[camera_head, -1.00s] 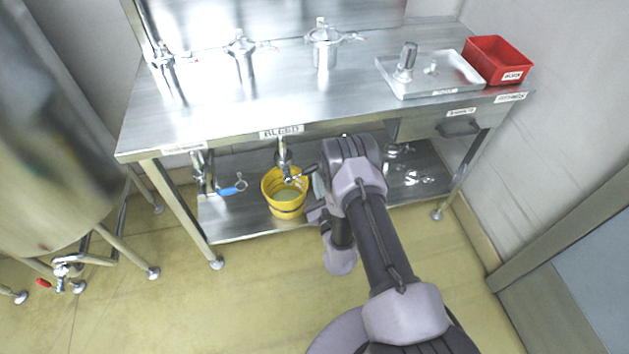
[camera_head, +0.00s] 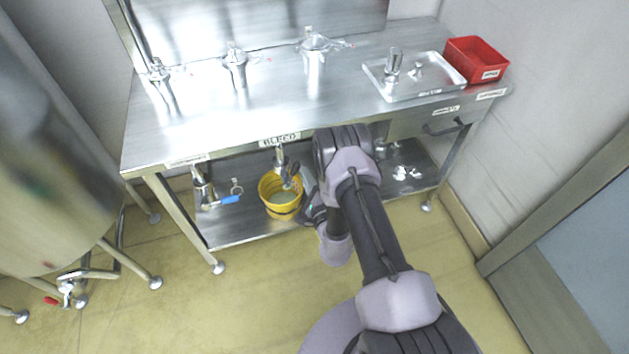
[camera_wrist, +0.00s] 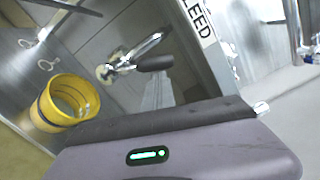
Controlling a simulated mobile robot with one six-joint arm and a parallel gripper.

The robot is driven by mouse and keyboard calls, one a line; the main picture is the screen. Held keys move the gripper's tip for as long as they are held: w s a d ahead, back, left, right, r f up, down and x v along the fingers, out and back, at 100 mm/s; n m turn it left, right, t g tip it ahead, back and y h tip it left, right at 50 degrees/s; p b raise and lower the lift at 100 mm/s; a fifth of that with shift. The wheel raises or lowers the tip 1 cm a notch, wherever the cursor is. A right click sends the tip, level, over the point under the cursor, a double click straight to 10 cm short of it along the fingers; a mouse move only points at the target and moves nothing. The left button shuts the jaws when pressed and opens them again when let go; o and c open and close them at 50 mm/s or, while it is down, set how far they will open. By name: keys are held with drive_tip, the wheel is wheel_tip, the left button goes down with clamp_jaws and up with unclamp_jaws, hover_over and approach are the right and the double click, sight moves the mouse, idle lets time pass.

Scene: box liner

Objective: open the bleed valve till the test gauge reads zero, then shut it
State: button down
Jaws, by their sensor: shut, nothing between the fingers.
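The bleed valve (camera_head: 283,163) hangs under the bench's front edge, below the BLEED label (camera_head: 280,140). In the wrist view it is a shiny metal fitting (camera_wrist: 122,66) with a black lever (camera_wrist: 155,63) pointing right. I cannot tell whether it is open. No test gauge can be made out.
A blue-handled valve (camera_head: 230,199) is left of the bucket. A steel tank (camera_head: 50,160) stands at left. The floor in front is clear.

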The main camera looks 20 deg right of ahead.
drive_tip(key=shift+a+r+n+p, duration=0.25)
drive_tip(key=shift+a+r+n, duration=0.05)
drive_tip(key=shift+a+n, duration=0.25)
drive_tip(key=shift+a+r+n+p, duration=0.2)
drive_tip(key=shift+a+r+n, duration=0.1)
drive_tip(key=shift+a+n, duration=0.25)
